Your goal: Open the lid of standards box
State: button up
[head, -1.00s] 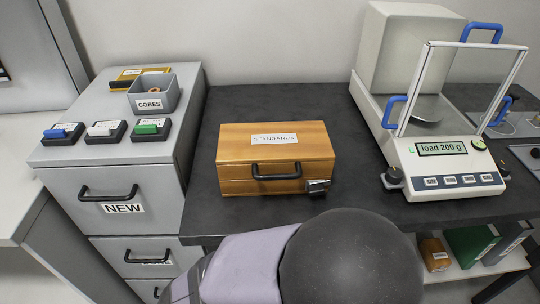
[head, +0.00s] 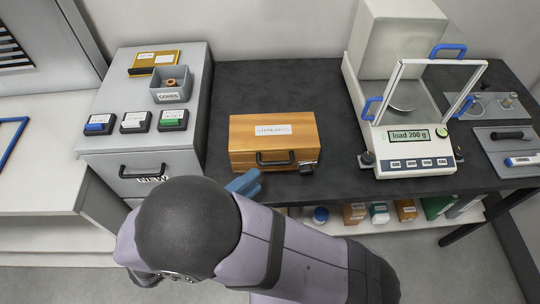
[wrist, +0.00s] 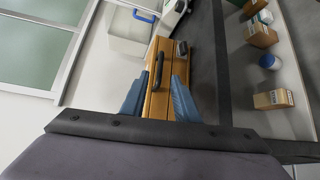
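The standards box (head: 243,139) is a closed orange-brown wooden box on the dark tabletop, with a white label on its lid. A black handle (head: 275,158) is on its front, and a small metal latch (head: 308,168) sits at the front right. In the wrist view the box (wrist: 162,104) shows between the blue fingers, with its handle (wrist: 158,69) ahead of them. My gripper (wrist: 160,97) is open and empty. In the head view one blue fingertip (head: 243,183) shows in front of the box's left front corner; my arm hides the rest.
A balance (head: 415,160) reading "load 200 g" stands right of the box. A grey drawer cabinet (head: 105,168) stands left, carrying a CORES bin (head: 172,96) and several small trays. A lower shelf (head: 335,217) holds several small boxes. The tabletop behind the box is clear.

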aim_at(274, 143)
jog(key=shift+p+x, duration=1)
jog(key=shift+x, duration=2.7)
grip_shut()
